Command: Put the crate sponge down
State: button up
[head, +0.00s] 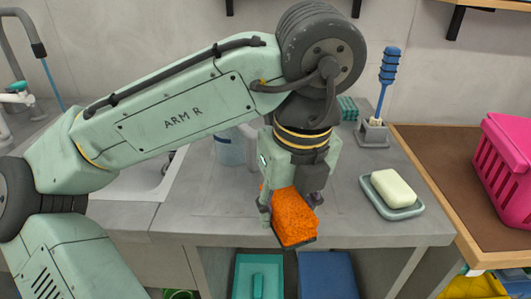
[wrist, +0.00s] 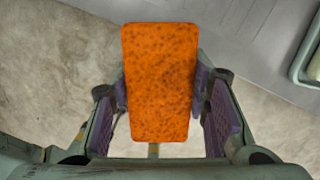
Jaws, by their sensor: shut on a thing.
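The orange sponge (head: 293,217) is a speckled block with a dark underside. My gripper (head: 290,205) is shut on it, one finger on each side. In the head view the sponge hangs tilted in front of the grey counter's front edge. In the wrist view the sponge (wrist: 160,82) lies lengthwise between the purple finger pads of my gripper (wrist: 160,108). Pale floor shows around most of it there, and the counter edge is at the upper right. A pink crate (head: 508,165) stands on the brown-topped table (head: 440,170) at the right; its inside is hidden.
On the grey counter (head: 365,228), a pale soap bar (head: 393,188) sits in a green dish (head: 400,211). A blue brush (head: 388,70) stands in a grey holder (head: 373,134) behind. A sink (head: 140,186) is at the left. Teal (head: 258,278) and blue bins (head: 326,276) stand below.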

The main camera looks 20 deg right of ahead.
jog(key=w+d, duration=0.1)
jog(key=w, duration=0.4)
jog(key=w+d+f+p, duration=0.1)
jog(key=w+d, duration=0.1)
jog(key=w, duration=0.3)
jog(key=w+d+p, duration=0.1)
jog(key=w+d, duration=0.1)
jog(key=w, duration=0.3)
jog(key=shift+w+f, duration=0.1)
jog(key=shift+f, duration=0.1)
jog(key=shift+f+p, duration=0.45)
jog(key=shift+f, duration=1.3)
jog(key=shift+f, duration=0.65)
jog(key=o, duration=1.1)
jog(key=shift+o, duration=0.2)
